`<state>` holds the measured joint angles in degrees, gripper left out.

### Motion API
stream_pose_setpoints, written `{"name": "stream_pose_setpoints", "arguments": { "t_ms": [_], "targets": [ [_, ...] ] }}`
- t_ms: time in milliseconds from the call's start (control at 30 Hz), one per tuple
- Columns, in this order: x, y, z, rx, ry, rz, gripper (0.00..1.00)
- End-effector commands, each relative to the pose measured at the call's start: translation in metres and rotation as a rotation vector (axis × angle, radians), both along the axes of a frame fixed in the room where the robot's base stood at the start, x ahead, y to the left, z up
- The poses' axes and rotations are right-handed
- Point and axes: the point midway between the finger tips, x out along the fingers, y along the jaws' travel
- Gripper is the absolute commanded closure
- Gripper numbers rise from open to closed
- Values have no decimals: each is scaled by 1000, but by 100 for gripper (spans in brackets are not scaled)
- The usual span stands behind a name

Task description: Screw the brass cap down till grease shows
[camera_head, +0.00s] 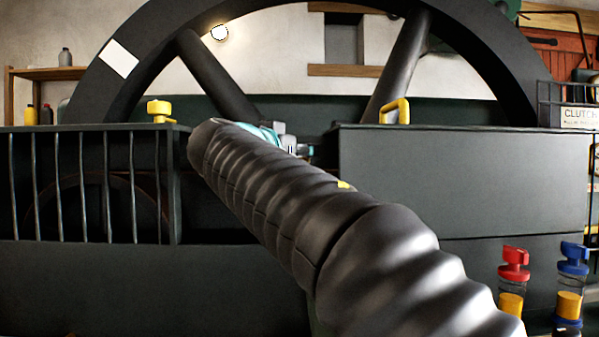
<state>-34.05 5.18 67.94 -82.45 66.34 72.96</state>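I cannot make out the brass cap. My own dark ribbed arm runs from the lower right to the middle of the view and covers much of the centre. Beyond its far end, teal and grey parts show in the gap between two dark guards. The grey parts seem to belong to my gripper (290,143), mostly hidden behind the arm. I cannot see its fingertips, whether it is open or shut, or what it touches. No grease is visible.
A large dark spoked wheel (128,32) stands behind a railed left guard (80,270) and a solid right guard (460,180). Yellow handles (160,111) (395,111) top both guards. A red-topped cylinder (513,265) and a blue-topped cylinder (573,262) stand at lower right.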

Motion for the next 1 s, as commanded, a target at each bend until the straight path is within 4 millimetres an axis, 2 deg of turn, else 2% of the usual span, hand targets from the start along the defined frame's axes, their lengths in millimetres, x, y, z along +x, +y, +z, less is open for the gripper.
{"name": "stream_pose_setpoints", "arguments": {
  "t_ms": [33,400,700,1000],
  "targets": [
    [-2,-3,-7,3,-7,42,93],
    [-1,-3,1,2,-3,361,93],
    [0,-2,2,2,-1,496,93],
    [0,-1,1,2,-2,558,94]
  ]
}}
